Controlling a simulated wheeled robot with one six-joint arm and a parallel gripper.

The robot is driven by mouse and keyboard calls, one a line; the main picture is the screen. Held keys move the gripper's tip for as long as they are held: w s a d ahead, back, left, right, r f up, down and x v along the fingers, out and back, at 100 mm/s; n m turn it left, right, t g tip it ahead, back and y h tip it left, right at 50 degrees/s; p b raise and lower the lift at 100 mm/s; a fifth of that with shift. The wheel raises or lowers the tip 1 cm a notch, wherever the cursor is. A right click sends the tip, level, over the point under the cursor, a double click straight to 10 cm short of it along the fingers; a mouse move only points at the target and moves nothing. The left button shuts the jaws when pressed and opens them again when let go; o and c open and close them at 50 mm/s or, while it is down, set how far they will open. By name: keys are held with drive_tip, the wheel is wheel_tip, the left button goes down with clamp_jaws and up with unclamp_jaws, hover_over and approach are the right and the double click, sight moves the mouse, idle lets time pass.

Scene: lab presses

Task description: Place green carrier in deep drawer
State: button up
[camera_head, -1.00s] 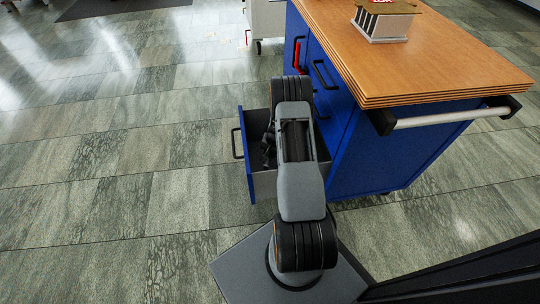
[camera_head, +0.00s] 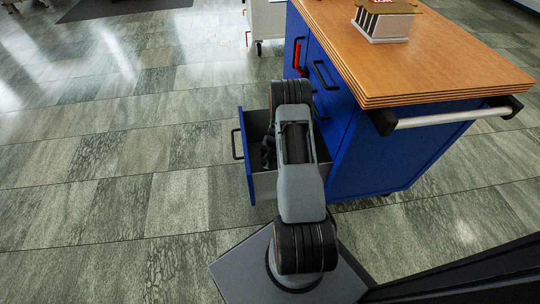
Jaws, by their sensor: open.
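The deep drawer (camera_head: 264,187) stands pulled out from the left side of the blue cabinet, low near the floor. It has a blue front, grey walls and a black handle. My gripper (camera_head: 267,153) is over or inside the drawer opening, small and dark, partly covered by my arm. It is open, though its fingers are hard to make out. I cannot see the green carrier in this view. My arm hides the right part of the drawer's inside.
The blue cabinet (camera_head: 375,155) has a wooden top (camera_head: 440,60) and a metal push bar (camera_head: 450,118). A small white slotted box (camera_head: 383,26) with a brown and red top stands on it. A red item (camera_head: 298,55) shows on the cabinet's side. The tiled floor left of the drawer is clear.

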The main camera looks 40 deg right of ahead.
drive_tip(key=p+v, duration=0.5)
drive_tip(key=v, duration=0.7)
drive_tip(key=a+r+n, duration=0.3)
drive_tip(key=a+r, duration=0.5)
drive_tip(key=r, duration=0.4)
drive_tip(key=s+a+r+n+t+h, duration=0.1)
drive_tip(key=s+a+r+n, duration=0.5)
drive_tip(key=s+a+r, duration=1)
drive_tip(key=shift+r+n+h, duration=0.3)
drive_tip(key=shift+r, duration=0.25)
drive_tip(key=shift+s, duration=0.1)
